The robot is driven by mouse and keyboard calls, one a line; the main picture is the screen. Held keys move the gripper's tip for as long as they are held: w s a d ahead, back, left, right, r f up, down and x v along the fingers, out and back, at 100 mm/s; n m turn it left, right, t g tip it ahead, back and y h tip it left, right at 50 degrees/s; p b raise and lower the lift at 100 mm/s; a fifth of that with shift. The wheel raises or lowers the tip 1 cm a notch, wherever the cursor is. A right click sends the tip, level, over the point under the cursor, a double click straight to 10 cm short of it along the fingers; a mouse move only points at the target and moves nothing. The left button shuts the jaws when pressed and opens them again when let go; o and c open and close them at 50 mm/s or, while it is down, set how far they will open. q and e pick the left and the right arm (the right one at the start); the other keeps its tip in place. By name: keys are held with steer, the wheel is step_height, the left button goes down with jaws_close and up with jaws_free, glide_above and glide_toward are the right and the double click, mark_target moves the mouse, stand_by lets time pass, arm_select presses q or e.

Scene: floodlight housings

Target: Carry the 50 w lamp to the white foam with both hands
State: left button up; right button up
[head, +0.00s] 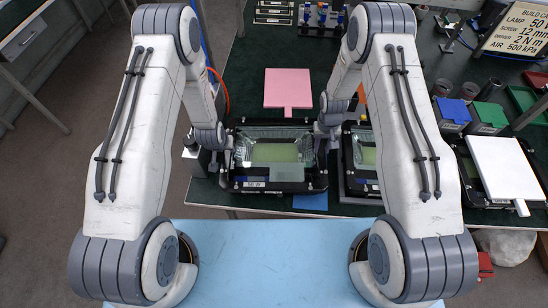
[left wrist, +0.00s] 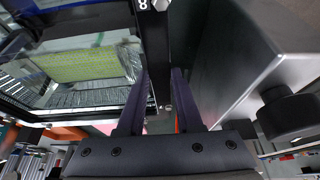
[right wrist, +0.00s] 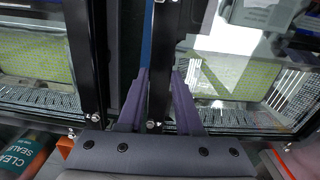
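A lamp housing (head: 275,151) with a black frame, glass front and yellow-green panel sits at the table's front middle, between my grippers; its label is too small to read. My left gripper (head: 216,158) is at its left side; in the left wrist view the fingers (left wrist: 160,72) close around its black side bar. My right gripper (head: 326,135) is at its right side; in the right wrist view the fingers (right wrist: 162,72) straddle its black edge, seemingly touching. The white foam (head: 503,165), a flat square with a tab, lies at the right over another black housing.
A second lamp (head: 365,155) stands close to the right of the held one. A pink pad (head: 288,88) lies behind, a blue pad (head: 310,201) in front. Blue (head: 452,110) and green (head: 488,115) bins stand at the right.

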arm_select(q)
jaws_close()
arm_select(e)
jaws_close()
arm_select(q)
steer(key=shift+r, duration=0.1)
stand_by(0.8)
